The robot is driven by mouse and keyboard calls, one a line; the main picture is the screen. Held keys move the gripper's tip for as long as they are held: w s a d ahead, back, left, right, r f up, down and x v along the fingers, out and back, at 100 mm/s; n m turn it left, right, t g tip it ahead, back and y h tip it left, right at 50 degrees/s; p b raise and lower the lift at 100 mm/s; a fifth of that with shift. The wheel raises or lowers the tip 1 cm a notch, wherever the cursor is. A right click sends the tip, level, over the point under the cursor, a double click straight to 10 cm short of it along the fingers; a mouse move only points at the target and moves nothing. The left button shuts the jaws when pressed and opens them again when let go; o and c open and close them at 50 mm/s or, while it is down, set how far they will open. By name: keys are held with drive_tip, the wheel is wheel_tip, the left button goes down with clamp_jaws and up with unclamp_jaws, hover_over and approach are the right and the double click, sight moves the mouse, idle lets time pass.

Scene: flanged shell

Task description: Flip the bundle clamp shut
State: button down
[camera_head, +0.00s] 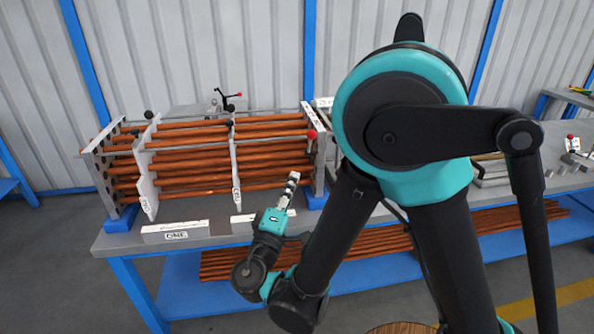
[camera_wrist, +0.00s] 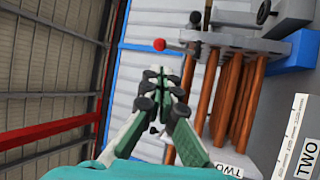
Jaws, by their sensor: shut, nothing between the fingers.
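The bundle of copper-coloured tubes (camera_head: 190,160) lies in a grey plate frame on the bench. A red ball knob (camera_head: 311,134) stands by the frame's right end plate. In the wrist view a red knob (camera_wrist: 159,45) sits just beyond my fingertips, beside a grey plate (camera_wrist: 240,42) over the tubes (camera_wrist: 232,95). I cannot tell for sure which knob belongs to the bundle clamp. My gripper (camera_head: 291,184) is shut and empty, in front of the tubes' right part. Its fingers (camera_wrist: 158,78) point toward the wrist view's red knob, with no clear contact.
Another red-tipped lever (camera_head: 239,95) stands behind the frame. White label blocks (camera_head: 176,231) line the bench's front edge. More tubes (camera_head: 220,264) lie on the blue lower shelf. A further fixture with a red knob (camera_head: 570,138) is at the right. My arm hides the bench's middle.

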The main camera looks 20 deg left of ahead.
sight(308, 135)
drive_tip(key=x, duration=1.2)
drive_tip(key=shift+w, duration=0.3)
drive_tip(key=shift+r, duration=0.1)
drive_tip(key=shift+w+a+r+n+g, duration=0.15)
drive_tip(key=shift+w+r+n+g, duration=0.1)
drive_tip(key=shift+r+n+g, duration=0.2)
drive_tip(key=shift+w+a+r+n+g+y, duration=0.3)
drive_tip(key=shift+w+r+n+g, duration=0.15)
drive_tip(key=shift+g, duration=0.3)
drive_tip(key=w+a+r+n+g+h, duration=0.1)
drive_tip(key=w+a+n+g, duration=0.2)
drive_tip(key=w+g, duration=0.3)
drive_tip(key=shift+w+a+r+g+h, duration=0.3)
drive_tip(key=shift+w+a+g, duration=0.1)
drive_tip(key=shift+a+g, duration=0.2)
